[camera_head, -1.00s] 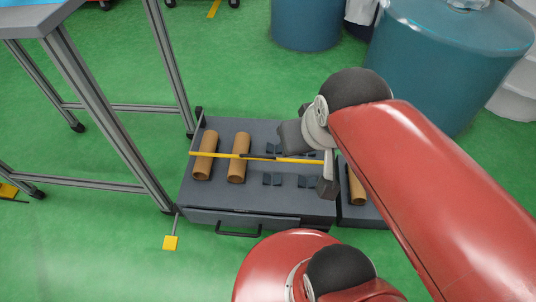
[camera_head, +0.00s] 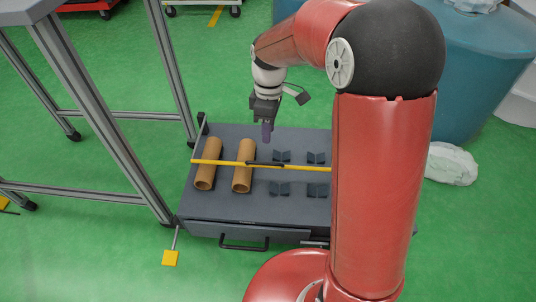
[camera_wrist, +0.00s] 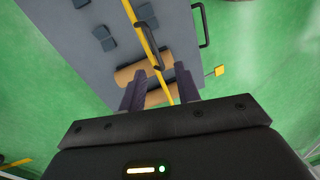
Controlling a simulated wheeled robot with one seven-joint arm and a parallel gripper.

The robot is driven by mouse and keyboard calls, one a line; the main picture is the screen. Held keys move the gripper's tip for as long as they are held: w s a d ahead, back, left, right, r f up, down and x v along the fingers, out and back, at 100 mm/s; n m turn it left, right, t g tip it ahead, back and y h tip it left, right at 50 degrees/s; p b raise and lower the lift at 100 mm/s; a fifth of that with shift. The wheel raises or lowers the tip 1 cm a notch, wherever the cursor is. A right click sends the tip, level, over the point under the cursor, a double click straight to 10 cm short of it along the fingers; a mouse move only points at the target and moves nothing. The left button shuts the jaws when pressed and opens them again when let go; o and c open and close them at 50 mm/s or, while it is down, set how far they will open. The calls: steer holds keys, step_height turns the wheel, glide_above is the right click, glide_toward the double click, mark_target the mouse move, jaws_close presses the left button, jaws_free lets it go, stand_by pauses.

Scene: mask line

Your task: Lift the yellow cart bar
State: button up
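The yellow bar (camera_head: 222,162) lies across the grey cart (camera_head: 215,208), above its top, with a black grip (camera_head: 265,164) near its middle. The bar's right end is hidden behind my arm. My gripper (camera_head: 267,138) points down over the cart, just behind the black grip in the head view, apart from the bar. In the wrist view the two fingers of my gripper (camera_wrist: 160,88) stand apart with nothing held. There the bar (camera_wrist: 142,30) and its black grip (camera_wrist: 150,50) run ahead of and partly between the fingers.
Two brown tubes (camera_head: 207,165) (camera_head: 243,167) and several small dark brackets (camera_head: 280,157) are on the cart. A metal-framed table (camera_head: 112,140) stands at the left. A teal drum (camera_head: 475,60) and a white bag (camera_head: 452,163) are at the right. Green floor is clear in front.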

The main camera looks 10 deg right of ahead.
steer(key=shift+n+g, duration=0.5)
steer(key=shift+n, duration=0.3)
steer(key=f, duration=0.4)
steer(key=f+b, duration=0.1)
steer(key=f, duration=0.3)
steer(key=a+f+b, duration=0.1)
steer(key=f, duration=0.3)
steer(key=shift+w+f, duration=0.2)
steer(key=shift+w, duration=0.1)
jaws_close()
